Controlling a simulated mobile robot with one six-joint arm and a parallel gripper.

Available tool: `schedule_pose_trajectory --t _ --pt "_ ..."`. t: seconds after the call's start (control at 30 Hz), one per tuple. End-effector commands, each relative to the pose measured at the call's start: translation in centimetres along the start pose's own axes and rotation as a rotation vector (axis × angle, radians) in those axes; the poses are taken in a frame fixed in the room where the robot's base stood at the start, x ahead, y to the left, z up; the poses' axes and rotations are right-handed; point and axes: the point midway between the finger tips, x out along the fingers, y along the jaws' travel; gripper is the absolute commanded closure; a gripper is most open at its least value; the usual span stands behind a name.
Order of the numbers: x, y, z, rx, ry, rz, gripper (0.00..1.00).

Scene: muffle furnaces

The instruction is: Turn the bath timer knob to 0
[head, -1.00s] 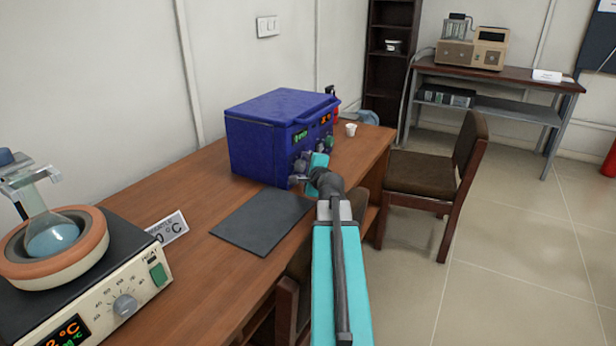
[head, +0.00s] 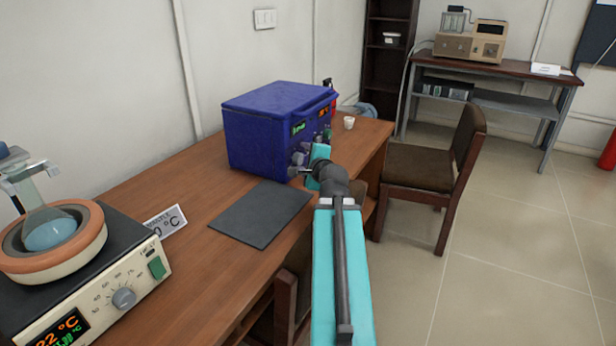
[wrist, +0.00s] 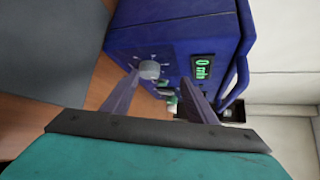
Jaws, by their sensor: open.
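The blue box-shaped bath (head: 262,142) stands on the wooden desk, its control face turned right toward my gripper (head: 306,171). In the wrist view, my gripper (wrist: 160,77) is open and empty, its fingers pointing at that face. A round grey knob (wrist: 149,69) with pale dial marks shows between the fingertips, nearer the left finger. I cannot tell whether a finger touches it, or read its setting. A green display (wrist: 203,67) beside it appears to read "0 min". In the head view my wrist partly hides the bath's lower knobs.
A dark mat (head: 260,213) lies in front of the bath. A heating mantle (head: 100,250) with a flask is at the left. A small white cup (head: 349,123) stands beyond the bath. A chair (head: 430,165) is right of the desk; open floor lies further right.

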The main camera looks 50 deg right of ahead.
Motion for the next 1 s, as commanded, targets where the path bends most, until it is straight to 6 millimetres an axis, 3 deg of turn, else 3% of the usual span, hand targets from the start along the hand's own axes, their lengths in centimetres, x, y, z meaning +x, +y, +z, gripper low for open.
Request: schedule_pose_trajectory --t 1.0 --pt "-0.88 0.56 0.25 -0.003 -0.009 0.001 0.47"
